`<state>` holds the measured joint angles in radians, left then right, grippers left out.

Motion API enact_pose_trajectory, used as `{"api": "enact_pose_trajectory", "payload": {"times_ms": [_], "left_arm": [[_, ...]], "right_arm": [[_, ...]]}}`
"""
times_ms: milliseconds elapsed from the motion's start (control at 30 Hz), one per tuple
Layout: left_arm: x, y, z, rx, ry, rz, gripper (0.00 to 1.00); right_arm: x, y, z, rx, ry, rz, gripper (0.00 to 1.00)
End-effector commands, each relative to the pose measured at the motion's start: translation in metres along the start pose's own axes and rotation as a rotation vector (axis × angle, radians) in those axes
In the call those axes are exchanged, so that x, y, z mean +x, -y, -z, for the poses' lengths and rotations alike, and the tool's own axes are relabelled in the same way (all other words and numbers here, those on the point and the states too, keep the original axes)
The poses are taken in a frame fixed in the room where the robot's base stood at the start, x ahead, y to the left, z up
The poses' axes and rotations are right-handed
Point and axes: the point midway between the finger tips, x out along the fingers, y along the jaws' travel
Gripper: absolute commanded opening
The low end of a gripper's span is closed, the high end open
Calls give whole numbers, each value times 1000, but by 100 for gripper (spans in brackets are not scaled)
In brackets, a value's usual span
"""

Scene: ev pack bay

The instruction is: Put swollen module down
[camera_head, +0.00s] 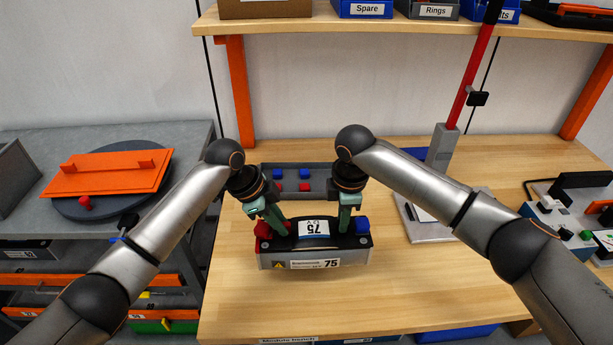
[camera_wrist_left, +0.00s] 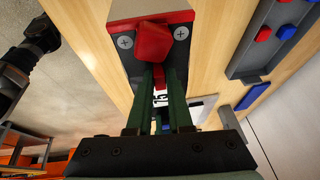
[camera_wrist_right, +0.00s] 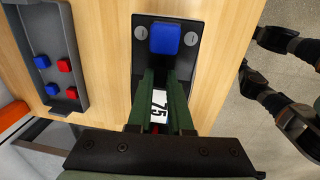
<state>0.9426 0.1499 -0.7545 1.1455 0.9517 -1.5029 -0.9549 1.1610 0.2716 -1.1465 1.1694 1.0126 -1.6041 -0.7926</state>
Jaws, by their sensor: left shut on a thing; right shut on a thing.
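The module (camera_head: 318,256) is a grey block with a black top, a white "75" label, a red terminal cap (camera_head: 264,229) on the left and a blue one (camera_head: 362,226) on the right. It is over the wooden bench; I cannot tell whether it touches the top. My left gripper (camera_head: 276,224) is shut on the module near the red cap, which also shows in the left wrist view (camera_wrist_left: 152,44). My right gripper (camera_head: 345,222) is shut on it near the blue cap, seen too in the right wrist view (camera_wrist_right: 164,39). The fingers hide the gripped parts.
A grey tray (camera_head: 325,182) with red and blue caps lies just behind the module. A press with a red lever (camera_head: 473,70) stands to the right. An orange plate (camera_head: 110,172) lies on the left bench. The wooden bench (camera_head: 420,285) is clear at front right.

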Motion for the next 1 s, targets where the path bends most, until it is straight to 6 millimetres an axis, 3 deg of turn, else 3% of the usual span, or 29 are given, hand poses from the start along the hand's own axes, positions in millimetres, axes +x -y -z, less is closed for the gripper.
{"api": "enact_pose_trajectory", "payload": {"times_ms": [367,1000], "left_arm": [[-8,-4,4,1,-3,3,0],[-50,-39,21,2,-4,4,0]], "right_arm": [[-9,3,0,3,-2,-6,0],[-54,38,0,1,-3,-6,0]]}}
